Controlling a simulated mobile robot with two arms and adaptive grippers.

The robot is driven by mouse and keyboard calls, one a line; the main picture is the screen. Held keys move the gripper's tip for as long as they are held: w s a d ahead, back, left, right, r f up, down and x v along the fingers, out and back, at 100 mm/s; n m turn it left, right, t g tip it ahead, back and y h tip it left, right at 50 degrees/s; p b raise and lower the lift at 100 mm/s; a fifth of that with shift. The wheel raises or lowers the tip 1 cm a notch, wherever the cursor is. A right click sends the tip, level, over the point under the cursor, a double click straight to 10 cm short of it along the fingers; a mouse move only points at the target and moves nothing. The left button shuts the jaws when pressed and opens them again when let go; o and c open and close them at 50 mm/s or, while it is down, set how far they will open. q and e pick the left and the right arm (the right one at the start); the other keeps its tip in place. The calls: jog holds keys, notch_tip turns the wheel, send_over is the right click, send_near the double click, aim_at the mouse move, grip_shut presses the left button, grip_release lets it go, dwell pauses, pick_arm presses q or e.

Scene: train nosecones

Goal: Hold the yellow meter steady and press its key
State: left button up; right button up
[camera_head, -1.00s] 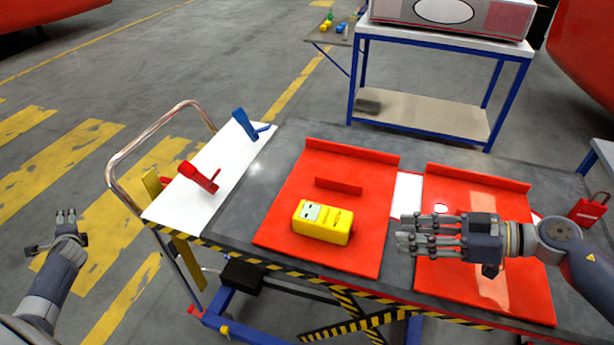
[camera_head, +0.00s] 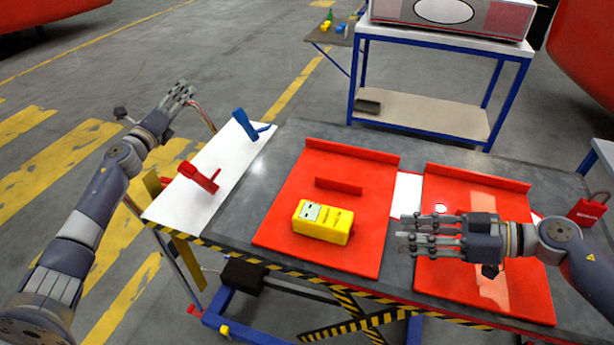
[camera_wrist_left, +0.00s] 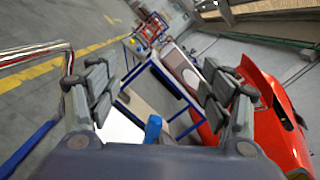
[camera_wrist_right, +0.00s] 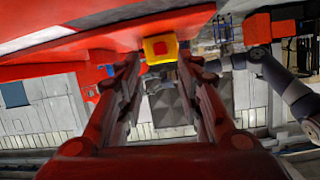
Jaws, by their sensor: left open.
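The yellow meter (camera_head: 323,222) lies on the left red tray (camera_head: 283,230) on the cart, its pale display (camera_head: 311,212) at its left end. Its key is too small to tell. My left gripper (camera_head: 182,93) is open and empty, up by the cart's handle, well away from the meter. Its spread fingers (camera_wrist_left: 160,90) show in the left wrist view. My right gripper (camera_head: 405,235) is over the right red tray (camera_head: 520,295), right of the meter and apart from it. In the right wrist view its fingers (camera_wrist_right: 158,75) stand apart with a yellow object (camera_wrist_right: 160,48) beyond them.
A white board (camera_head: 215,163) with a red clamp (camera_head: 199,177) and a blue clamp (camera_head: 247,124) lies at the cart's left. A low red divider (camera_head: 338,186) stands behind the meter. A red padlock-like tag (camera_head: 586,211) is at the right. A blue-framed table (camera_head: 440,115) stands behind.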

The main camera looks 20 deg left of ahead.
pick_arm(q)
jog(key=w+d+r+m+g+h, duration=0.15)
jog(key=d+m+h, duration=0.3)
jog(key=d, duration=0.55)
jog(key=w+d+r+m+g+h, duration=0.1)
jog(key=w+d+r+m+h, duration=0.2)
jog(key=d+h, duration=0.5)
jog(key=s+d+m+g+h, duration=0.1)
jog(key=s+d+m+g, duration=0.3)
jog(key=d, duration=0.7)
jog(key=s+d+m+g+h, duration=0.15)
jog(key=d+m+g, duration=0.25)
jog(key=d+m, duration=0.5)
jog(key=s+d+g, duration=0.2)
jog(key=d+g, duration=0.1)
jog(key=d, duration=0.3)
jog(key=m+g+y, duration=0.6)
jog(key=m+y, duration=0.1)
jog(key=y, duration=0.6)
send_over(307, 210)
jog(key=d, duration=0.1)
notch_tip(307, 210, down, 6)
jog(key=shift+r, duration=0.1)
jog(key=shift+a, duration=0.35)
jog(key=shift+a+f, duration=0.1)
jog(key=shift+f, duration=0.15)
notch_tip(307, 210, down, 10)
jog(key=shift+f, duration=0.15)
